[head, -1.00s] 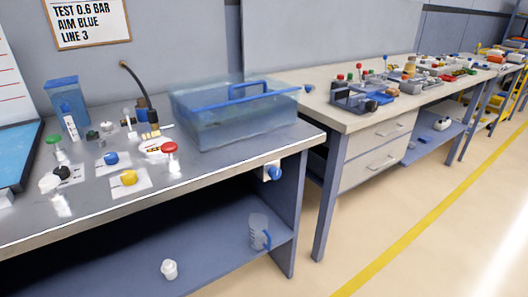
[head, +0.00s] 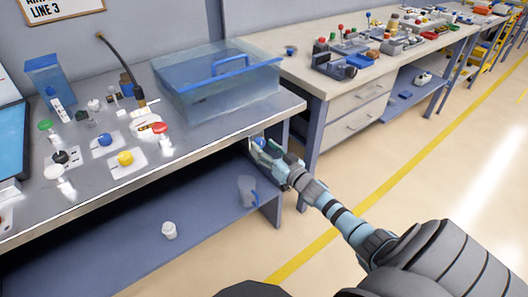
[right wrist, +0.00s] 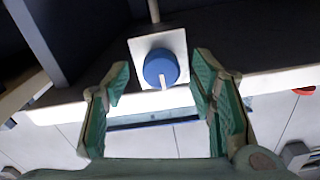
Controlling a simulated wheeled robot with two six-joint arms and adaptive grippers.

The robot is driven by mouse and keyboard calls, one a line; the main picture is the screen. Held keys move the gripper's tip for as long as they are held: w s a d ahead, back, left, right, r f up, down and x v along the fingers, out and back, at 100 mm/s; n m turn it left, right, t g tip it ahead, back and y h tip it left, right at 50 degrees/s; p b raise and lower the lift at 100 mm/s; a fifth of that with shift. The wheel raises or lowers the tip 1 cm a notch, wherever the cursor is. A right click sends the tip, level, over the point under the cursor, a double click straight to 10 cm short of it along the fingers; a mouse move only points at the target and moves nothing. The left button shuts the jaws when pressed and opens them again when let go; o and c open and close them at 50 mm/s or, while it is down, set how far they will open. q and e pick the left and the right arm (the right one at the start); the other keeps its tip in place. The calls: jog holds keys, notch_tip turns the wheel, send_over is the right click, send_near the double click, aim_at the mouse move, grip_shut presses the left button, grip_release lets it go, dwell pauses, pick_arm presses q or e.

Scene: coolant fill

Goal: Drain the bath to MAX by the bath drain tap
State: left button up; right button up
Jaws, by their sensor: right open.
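The bath (head: 205,98), a clear bluish tank with a blue handle-like bar, stands at the right end of the metal bench. Its liquid level against any mark is too small to read. The bath drain tap, a blue round knob (head: 259,142) on a white plate, sits at the bench's front edge below the bath. In the right wrist view the knob (right wrist: 160,66) shows a white pointer line toward the bottom. My right gripper (head: 264,152) is open at the tap. Its green-padded fingers stand either side of the knob, apart from it. My left gripper is out of view.
A clear jug with a blue handle (head: 246,191) and a white cap-like piece (head: 169,230) stand on the lower shelf (head: 120,245). Green, red, blue, black and yellow knobs crowd the bench top. A second bench (head: 345,80) stands at the right, past a narrow gap.

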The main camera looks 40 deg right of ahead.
jog(key=shift+w+r, duration=0.1)
jog(key=shift+w, duration=0.35)
jog(key=c, duration=1.1)
jog(key=shift+c, duration=0.2)
jog(key=shift+n, duration=2.9)
